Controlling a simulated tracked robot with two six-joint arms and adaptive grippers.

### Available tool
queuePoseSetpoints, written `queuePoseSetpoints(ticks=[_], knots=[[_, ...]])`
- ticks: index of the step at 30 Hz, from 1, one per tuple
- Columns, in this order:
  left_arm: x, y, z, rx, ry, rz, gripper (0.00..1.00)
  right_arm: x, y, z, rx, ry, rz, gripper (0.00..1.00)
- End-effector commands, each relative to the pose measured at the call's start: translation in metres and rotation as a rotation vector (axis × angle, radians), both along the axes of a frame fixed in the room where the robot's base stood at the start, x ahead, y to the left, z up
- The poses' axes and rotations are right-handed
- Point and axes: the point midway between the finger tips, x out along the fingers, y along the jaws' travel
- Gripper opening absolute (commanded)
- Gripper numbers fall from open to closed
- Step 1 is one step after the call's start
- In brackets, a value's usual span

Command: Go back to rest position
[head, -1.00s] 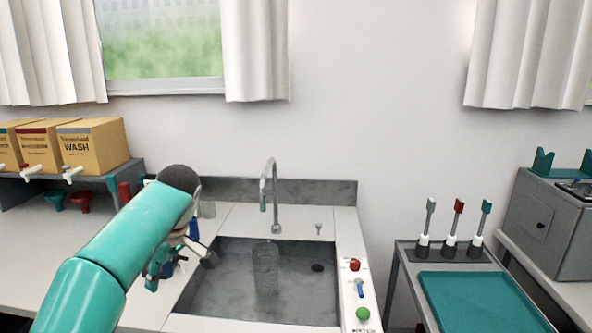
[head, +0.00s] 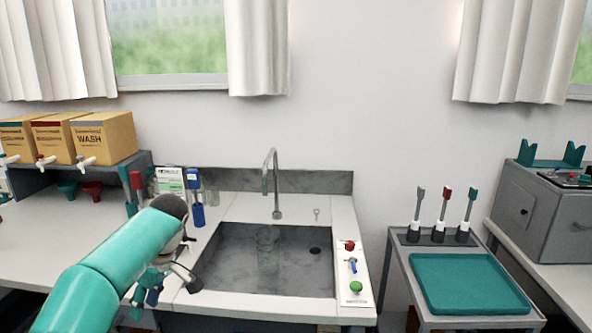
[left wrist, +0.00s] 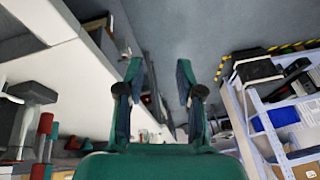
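My left gripper (head: 146,290) hangs at the front left of the sink, by the counter's front edge, at the end of my teal arm. In the left wrist view its two fingers (left wrist: 160,88) stand apart with nothing between them. The grey floor shows beyond the fingertips. My right gripper is in neither view.
A sink (head: 215,268) with a clear vessel (head: 267,246) in it lies right of my left arm. A trolley with a teal tray (head: 470,285) stands right. In the wrist view, shelving (left wrist: 262,128) is at right.

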Motion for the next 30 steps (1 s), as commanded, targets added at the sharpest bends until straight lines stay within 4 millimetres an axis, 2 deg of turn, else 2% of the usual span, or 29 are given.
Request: queuePoseSetpoints(ticks=[8, 11, 14, 15, 17, 18, 21, 24, 27, 30], knots=[[-0.029, -0.005, -0.098, -0.072, 0.204, -0.071, 0.36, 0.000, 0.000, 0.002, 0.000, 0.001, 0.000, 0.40], [-0.049, -0.016, -0.149, -0.143, 0.283, -0.142, 0.36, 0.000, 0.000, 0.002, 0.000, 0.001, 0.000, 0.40], [-0.082, -0.035, -0.209, -0.260, 0.363, -0.242, 0.36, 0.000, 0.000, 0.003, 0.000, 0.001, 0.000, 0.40], [-0.098, -0.046, -0.233, -0.316, 0.388, -0.289, 0.36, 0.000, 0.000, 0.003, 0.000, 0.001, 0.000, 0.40], [-0.126, -0.064, -0.266, -0.408, 0.416, -0.354, 0.36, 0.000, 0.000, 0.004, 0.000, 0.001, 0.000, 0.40], [-0.146, -0.077, -0.286, -0.471, 0.426, -0.397, 0.36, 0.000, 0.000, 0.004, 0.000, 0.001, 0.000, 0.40], [-0.200, -0.112, -0.325, -0.630, 0.425, -0.499, 0.36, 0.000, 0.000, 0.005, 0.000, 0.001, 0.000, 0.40], [-0.254, -0.147, -0.349, -0.765, 0.381, -0.591, 0.36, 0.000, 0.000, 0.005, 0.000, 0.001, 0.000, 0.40], [-0.297, -0.175, -0.360, -0.844, 0.297, -0.683, 0.36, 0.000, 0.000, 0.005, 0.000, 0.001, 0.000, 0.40], [-0.321, -0.191, -0.362, -0.850, 0.197, -0.788, 0.36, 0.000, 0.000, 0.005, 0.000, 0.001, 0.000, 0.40]])
